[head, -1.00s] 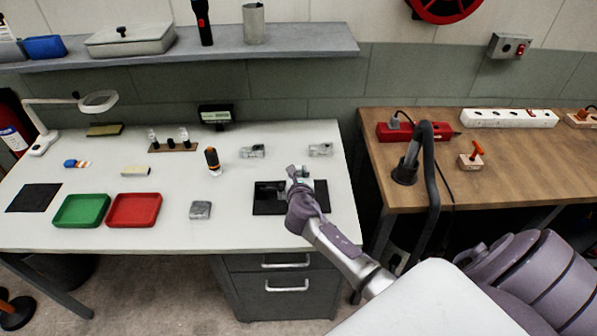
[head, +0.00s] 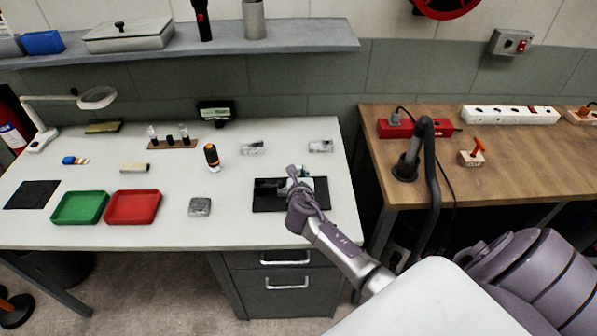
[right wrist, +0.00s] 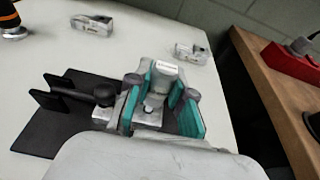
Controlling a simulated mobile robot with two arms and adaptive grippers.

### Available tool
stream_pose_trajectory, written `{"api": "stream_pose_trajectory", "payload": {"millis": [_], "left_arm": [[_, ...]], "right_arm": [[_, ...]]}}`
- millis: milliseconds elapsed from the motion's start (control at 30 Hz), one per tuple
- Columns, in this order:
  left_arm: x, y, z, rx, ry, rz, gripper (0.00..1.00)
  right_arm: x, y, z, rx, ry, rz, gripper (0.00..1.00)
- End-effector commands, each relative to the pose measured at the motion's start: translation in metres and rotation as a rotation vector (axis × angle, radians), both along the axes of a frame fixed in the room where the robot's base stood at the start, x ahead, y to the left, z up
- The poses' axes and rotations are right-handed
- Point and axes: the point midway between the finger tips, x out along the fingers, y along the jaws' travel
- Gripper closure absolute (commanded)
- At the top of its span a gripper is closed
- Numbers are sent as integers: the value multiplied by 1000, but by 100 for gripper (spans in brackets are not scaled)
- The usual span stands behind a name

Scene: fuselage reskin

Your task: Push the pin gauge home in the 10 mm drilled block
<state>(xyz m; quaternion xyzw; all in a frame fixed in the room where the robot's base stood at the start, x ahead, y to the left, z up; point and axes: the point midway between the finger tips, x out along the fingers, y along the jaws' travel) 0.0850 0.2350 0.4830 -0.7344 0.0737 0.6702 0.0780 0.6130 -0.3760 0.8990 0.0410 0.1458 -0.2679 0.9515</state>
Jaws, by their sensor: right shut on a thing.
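My right gripper (head: 298,178) is over the black mat (head: 262,205) near the front right of the white bench. In the right wrist view, its teal-padded fingers (right wrist: 163,98) are shut on a pale labelled handle (right wrist: 165,72), which looks like the pin gauge. A narrower part shows below the handle, above a silver block (right wrist: 150,118) between the fingers. How deep the pin sits in the block is hidden. The block's size mark cannot be read. My left gripper is not in view.
A dark rod with a round knob (right wrist: 103,95) lies on a black stand (right wrist: 58,92) beside the fingers. A grey block (head: 200,207) and red tray (head: 132,207) are to the left.

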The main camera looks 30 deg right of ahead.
Motion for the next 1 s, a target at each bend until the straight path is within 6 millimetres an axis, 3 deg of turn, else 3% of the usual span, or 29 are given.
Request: {"api": "stream_pose_trajectory", "payload": {"millis": [1000], "left_arm": [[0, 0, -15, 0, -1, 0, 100]], "right_arm": [[0, 0, -21, -1, 0, 0, 100]]}}
